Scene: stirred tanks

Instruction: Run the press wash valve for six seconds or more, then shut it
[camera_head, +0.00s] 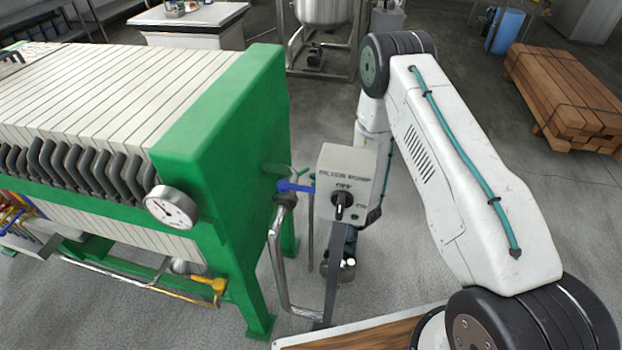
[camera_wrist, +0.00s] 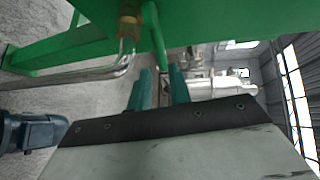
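A blue lever handle (camera_head: 292,187) sits on a bent steel pipe at the end of the green filter press (camera_head: 215,120). The handle points roughly sideways toward the grey control box. A yellow lever handle (camera_head: 210,284) is lower on the press's front pipe. I cannot tell from any label which is the wash valve. My gripper is mostly hidden behind the control box in the head view. In the wrist view my gripper (camera_wrist: 160,82) shows two teal fingers with a gap between them, below a green beam. No handle is clearly visible between them.
The grey control box (camera_head: 348,180), with a black knob and "OFF" lettering, stands close in front of my forearm. A pressure gauge (camera_head: 172,207) is on the press. Timber (camera_head: 565,95) and a steel tank (camera_head: 325,12) are farther back. Open concrete floor lies behind.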

